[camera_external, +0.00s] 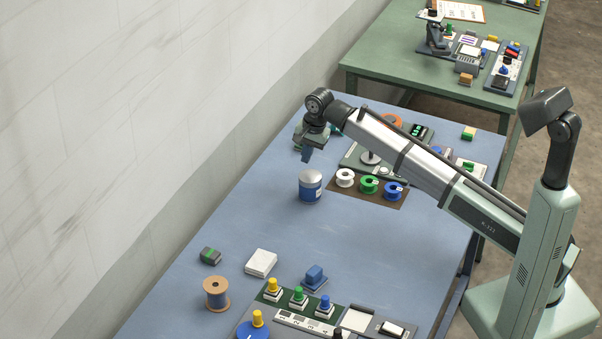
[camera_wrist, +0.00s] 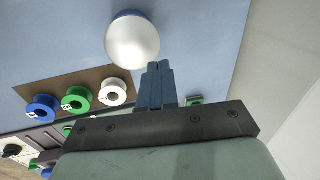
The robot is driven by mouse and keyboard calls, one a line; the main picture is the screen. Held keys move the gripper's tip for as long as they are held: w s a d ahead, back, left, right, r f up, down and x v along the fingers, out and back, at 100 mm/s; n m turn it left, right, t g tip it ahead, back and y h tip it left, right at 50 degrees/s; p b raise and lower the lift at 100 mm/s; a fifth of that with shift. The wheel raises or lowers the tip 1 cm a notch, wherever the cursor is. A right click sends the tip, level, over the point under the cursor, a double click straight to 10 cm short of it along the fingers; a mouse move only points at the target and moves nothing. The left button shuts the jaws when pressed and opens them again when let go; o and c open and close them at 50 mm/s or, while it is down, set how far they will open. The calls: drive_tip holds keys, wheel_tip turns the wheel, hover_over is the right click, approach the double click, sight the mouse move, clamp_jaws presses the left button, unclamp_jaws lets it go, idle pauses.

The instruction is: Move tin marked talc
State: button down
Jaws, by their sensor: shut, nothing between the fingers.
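A blue tin with a silvery domed lid (camera_external: 311,187) stands upright on the blue table, left of the row of spools. Its marking is too small to read. In the wrist view the pale lid (camera_wrist: 132,41) shows from above, just beyond my fingertips. My gripper (camera_external: 307,156) is above the table, behind the tin and higher than its lid in the external view. Its blue fingers (camera_wrist: 154,68) are together with nothing between them, apart from the tin.
White (camera_external: 345,178), green (camera_external: 369,184) and blue (camera_external: 393,191) spools stand on a brown mat right of the tin. A control panel (camera_external: 372,157) lies behind them. A white block (camera_external: 261,263), a copper-coloured spool (camera_external: 216,293) and a button panel (camera_external: 299,308) are nearer the front. The table's middle is clear.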

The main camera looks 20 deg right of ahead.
sight(313, 171)
drive_tip(key=s+a+f+h, duration=0.2)
drive_tip(key=s+a+h, duration=0.1)
drive_tip(key=s+a, duration=0.6)
drive_tip(key=shift+m, duration=0.3)
drive_tip(key=w+d, duration=0.2)
drive_tip(key=d, duration=0.1)
drive_tip(key=w+d, duration=0.5)
drive_tip(key=d, duration=0.2)
drive_tip(key=shift+w+f, duration=0.25)
drive_tip(key=shift+f, duration=0.05)
drive_tip(key=shift+s+f, duration=0.1)
drive_tip(key=shift+f, duration=0.25)
drive_tip(key=shift+f, duration=0.1)
